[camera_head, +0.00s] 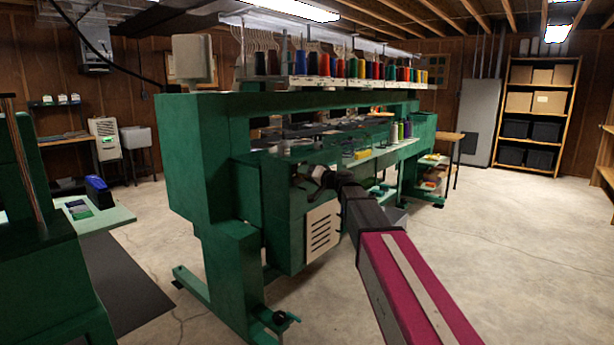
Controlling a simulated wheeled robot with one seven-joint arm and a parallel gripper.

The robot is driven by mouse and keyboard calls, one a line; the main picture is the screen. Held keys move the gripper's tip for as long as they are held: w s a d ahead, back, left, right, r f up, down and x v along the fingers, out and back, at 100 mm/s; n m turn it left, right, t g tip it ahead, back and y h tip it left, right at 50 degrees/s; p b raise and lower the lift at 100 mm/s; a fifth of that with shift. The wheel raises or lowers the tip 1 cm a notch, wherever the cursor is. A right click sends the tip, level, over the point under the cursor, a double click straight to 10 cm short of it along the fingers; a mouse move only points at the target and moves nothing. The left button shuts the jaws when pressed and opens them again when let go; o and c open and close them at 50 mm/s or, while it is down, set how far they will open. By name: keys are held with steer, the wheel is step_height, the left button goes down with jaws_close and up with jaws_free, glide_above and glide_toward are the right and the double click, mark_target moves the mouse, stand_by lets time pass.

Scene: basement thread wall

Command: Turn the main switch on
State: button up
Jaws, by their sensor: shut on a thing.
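The green embroidery machine (208,160) stands in the middle of the view, with a lower green box with a pale vented panel (322,230) on its near side. My arm reaches in from the lower right. My gripper (308,180) is small and dark at the box's upper part, just above the vented panel. It is shut on a small part there, which I take to be the main switch. The switch itself is hidden by the gripper and wrist, so its position cannot be read.
Thread cones (340,66) line the machine's top rack. A narrow shelf (385,150) with spools runs above my wrist. A green foot (262,322) sticks out low in front. Another green machine (40,270) stands at left. The concrete floor at right (500,240) is clear.

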steer(key=m, duration=0.9)
steer(key=shift+w+d+f, duration=0.1)
steer(key=shift+w+d, duration=0.1)
steer(key=shift+m, duration=0.4)
steer(key=o, duration=0.9)
steer(key=shift+d, duration=0.1)
steer(key=v, duration=1)
steer(key=shift+s+d, duration=0.25)
steer(key=shift+s, duration=0.05)
